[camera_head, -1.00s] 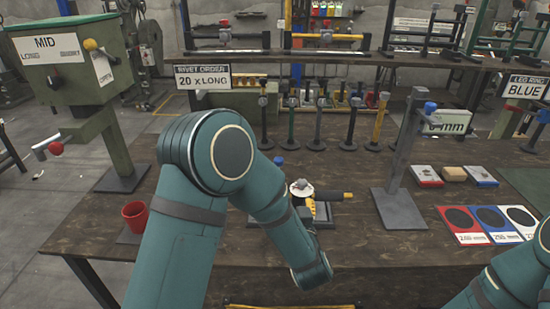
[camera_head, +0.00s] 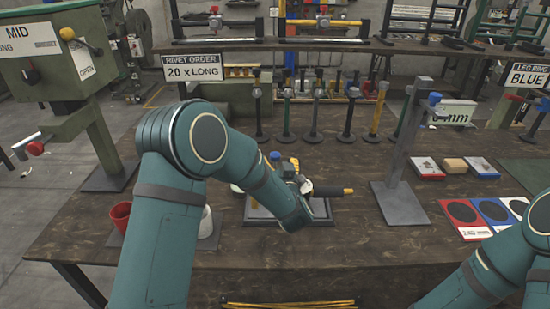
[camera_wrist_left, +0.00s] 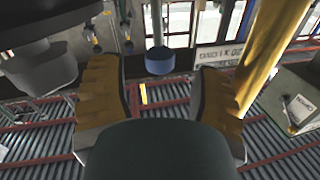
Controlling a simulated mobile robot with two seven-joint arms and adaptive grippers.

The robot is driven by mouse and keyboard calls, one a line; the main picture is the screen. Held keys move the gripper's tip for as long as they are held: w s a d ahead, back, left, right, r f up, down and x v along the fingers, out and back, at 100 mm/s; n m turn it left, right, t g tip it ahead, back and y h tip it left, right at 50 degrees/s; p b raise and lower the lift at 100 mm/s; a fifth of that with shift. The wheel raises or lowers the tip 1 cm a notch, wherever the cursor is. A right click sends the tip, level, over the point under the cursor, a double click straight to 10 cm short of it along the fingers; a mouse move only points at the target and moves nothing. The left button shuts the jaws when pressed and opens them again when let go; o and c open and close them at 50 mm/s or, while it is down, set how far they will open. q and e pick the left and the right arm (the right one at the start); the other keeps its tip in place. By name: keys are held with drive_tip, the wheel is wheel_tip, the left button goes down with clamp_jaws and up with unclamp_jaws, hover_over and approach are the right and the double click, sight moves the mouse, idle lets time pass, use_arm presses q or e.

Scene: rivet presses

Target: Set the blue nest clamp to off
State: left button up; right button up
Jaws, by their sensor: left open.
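A small blue knob (camera_head: 275,156), which appears to belong to the blue nest clamp, shows just beyond my left wrist, by the fixture (camera_head: 322,219) on the bench. In the left wrist view a blue knob (camera_wrist_left: 159,62) on a grey stem sits in line with the gap between the fingers. My left gripper (camera_wrist_left: 159,86) is open, its yellow fingers on either side, with no visible contact. In the head view the left gripper (camera_head: 290,170) is small and partly hidden by my forearm. My right gripper is out of view; only its arm shows at the lower right.
A red cup (camera_head: 120,216) and a white cup (camera_head: 206,224) stand left, near my arm. A grey stand (camera_head: 400,202) with a blue knob is at right. Several upright posts line the back. A green press (camera_head: 58,70) stands left.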

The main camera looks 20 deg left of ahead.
sight(276, 160)
use_arm(q)
drive_tip(key=shift+x, duration=1.9)
drive_tip(key=shift+c, duration=0.2)
clamp_jaws()
